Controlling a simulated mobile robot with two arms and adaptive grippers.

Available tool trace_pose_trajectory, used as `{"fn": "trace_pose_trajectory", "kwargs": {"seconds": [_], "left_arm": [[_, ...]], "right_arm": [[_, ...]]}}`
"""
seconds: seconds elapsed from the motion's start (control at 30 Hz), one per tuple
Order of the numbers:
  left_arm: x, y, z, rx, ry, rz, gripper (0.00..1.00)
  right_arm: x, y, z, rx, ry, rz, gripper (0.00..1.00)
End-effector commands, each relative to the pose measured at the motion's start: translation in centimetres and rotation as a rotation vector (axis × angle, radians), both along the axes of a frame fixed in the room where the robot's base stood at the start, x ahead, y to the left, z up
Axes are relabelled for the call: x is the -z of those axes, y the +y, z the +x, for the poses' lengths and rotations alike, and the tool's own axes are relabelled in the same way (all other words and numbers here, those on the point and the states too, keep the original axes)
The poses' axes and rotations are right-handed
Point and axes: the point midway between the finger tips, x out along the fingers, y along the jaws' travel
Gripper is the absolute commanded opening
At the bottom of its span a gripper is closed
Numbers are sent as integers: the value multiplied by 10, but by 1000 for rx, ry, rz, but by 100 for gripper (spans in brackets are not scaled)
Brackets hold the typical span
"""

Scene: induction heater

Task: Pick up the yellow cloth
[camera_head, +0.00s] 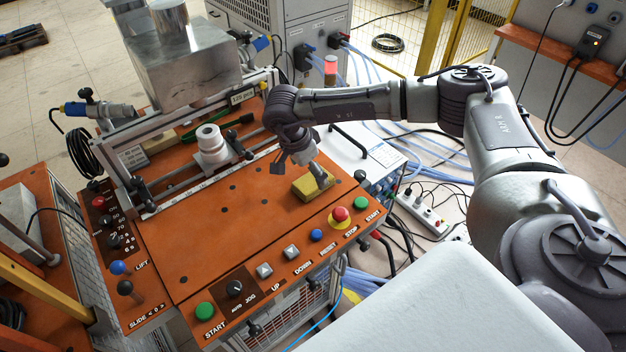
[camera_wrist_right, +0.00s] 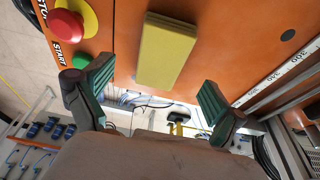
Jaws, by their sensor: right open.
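The yellow cloth (camera_head: 313,187) is a folded block lying on the orange panel, near its right edge behind the row of buttons. In the right wrist view the yellow cloth (camera_wrist_right: 166,50) lies beyond the fingertips, roughly between them. My right gripper (camera_head: 318,172) is over the cloth in the head view and partly covers it. In the right wrist view my right gripper (camera_wrist_right: 150,85) has its two fingers wide apart with nothing between them. I cannot tell whether a finger touches the cloth. My left gripper is not in view.
The orange panel (camera_head: 235,240) is bare left of the cloth. A red stop button (camera_head: 340,214) and a green start button (camera_head: 360,203) stand close in front of and right of it. A metal rail with a grey cylinder (camera_head: 210,143) runs behind. A white surface (camera_head: 440,300) lies in front.

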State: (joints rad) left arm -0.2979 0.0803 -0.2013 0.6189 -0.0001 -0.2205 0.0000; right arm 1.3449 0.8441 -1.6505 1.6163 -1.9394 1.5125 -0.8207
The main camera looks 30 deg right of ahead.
Motion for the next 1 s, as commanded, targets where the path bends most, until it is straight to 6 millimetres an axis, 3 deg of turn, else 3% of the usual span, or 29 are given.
{"fn": "trace_pose_trajectory", "kwargs": {"seconds": [0.1, 0.3, 0.57, 0.93, 1.0], "left_arm": [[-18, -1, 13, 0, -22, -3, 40], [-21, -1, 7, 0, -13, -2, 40], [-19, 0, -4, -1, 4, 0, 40], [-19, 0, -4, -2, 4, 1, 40], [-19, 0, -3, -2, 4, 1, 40]], "right_arm": [[14, -5, 1, 1, 6, -2, 95], [38, -11, 2, 2, 3, -1, 95], [41, -11, 2, 0, 1, 0, 93], [40, -11, 2, 1, 2, 0, 31], [40, -11, 2, 1, 2, 0, 30]]}}
